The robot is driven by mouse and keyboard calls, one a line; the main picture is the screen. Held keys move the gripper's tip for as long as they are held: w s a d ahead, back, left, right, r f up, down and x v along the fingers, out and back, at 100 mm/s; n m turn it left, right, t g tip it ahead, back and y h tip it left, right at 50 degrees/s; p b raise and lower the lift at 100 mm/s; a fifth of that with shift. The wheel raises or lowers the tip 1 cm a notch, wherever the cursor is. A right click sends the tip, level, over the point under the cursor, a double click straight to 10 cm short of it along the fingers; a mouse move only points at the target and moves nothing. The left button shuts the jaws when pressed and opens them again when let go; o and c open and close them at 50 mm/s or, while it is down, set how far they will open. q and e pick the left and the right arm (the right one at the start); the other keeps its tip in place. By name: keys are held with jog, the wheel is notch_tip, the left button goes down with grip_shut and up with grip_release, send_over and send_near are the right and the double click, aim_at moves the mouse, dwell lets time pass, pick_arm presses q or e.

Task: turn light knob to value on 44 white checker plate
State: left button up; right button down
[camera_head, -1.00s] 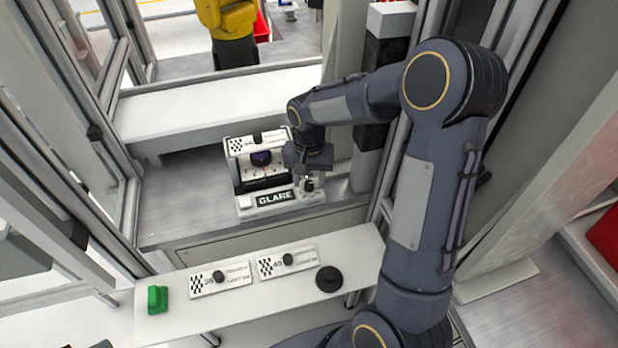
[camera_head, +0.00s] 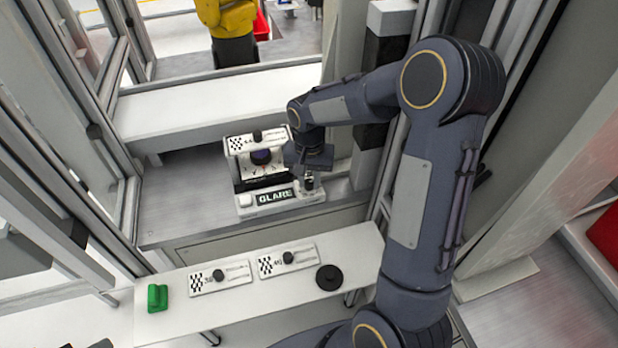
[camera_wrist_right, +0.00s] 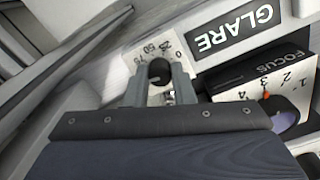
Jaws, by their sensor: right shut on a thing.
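The light knob (camera_wrist_right: 159,71) is a dark round knob on a pale dial with printed numbers such as 0, 50 and 75 in the right wrist view. My right gripper (camera_wrist_right: 160,82) is shut on it, one finger on each side; it also shows in the head view (camera_head: 309,184). The knob's pointer is hidden. The dial belongs to a white device with a GLARE display (camera_head: 274,197). A white checker plate (camera_head: 257,142) with a black knob sits on top of the device; its number is too small to read surely. My left gripper is not in view.
A black FOCUS dial box (camera_wrist_right: 265,80) sits beside the display. On the front shelf (camera_head: 250,309) are two more checker plates (camera_head: 220,277) (camera_head: 287,260), a black round knob (camera_head: 329,277) and a green block (camera_head: 157,297). A frame post stands right of the device.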

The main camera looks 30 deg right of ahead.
jog(key=m+b, duration=0.1)
jog(key=m, duration=0.2)
jog(key=shift+m, duration=0.3)
jog(key=m, duration=0.3)
jog(key=shift+w+m, duration=0.1)
jog(key=shift+m, duration=0.2)
jog(key=m, duration=0.3)
jog(key=shift+r+m, duration=0.1)
jog(key=shift+m, duration=0.2)
jog(key=shift+m+p, duration=0.65)
jog(key=shift+m, duration=1.55)
jog(key=c, duration=1.2)
grip_release()
jog(key=shift+c, duration=0.2)
